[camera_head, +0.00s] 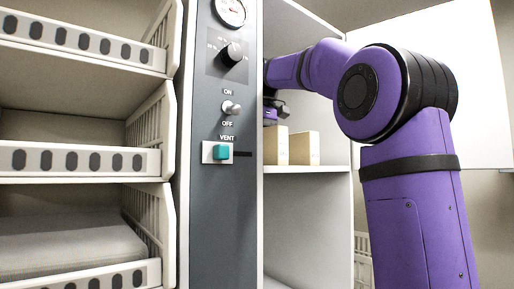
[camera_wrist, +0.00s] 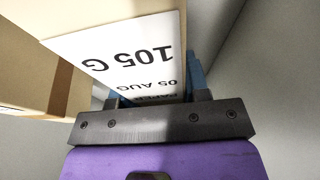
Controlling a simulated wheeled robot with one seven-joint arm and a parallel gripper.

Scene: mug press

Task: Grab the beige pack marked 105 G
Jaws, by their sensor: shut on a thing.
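The beige pack marked 105 G (camera_wrist: 135,58) fills the upper middle of the wrist view, its white label upside down and also reading 05 AUG. My gripper (camera_wrist: 154,92) is shut on this pack, with a blue finger on each side. In the head view my gripper (camera_head: 271,108) is partly hidden behind the grey panel, above a beige pack (camera_head: 275,145) at the shelf's left. The fingertips and any contact do not show there.
A second beige pack (camera_head: 305,148) stands close by on the white shelf (camera_head: 330,170); a neighbouring pack (camera_wrist: 35,65) shows at left in the wrist view. The grey control panel (camera_head: 222,190) borders the shelf on the left. White racks (camera_head: 80,160) stand farther left.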

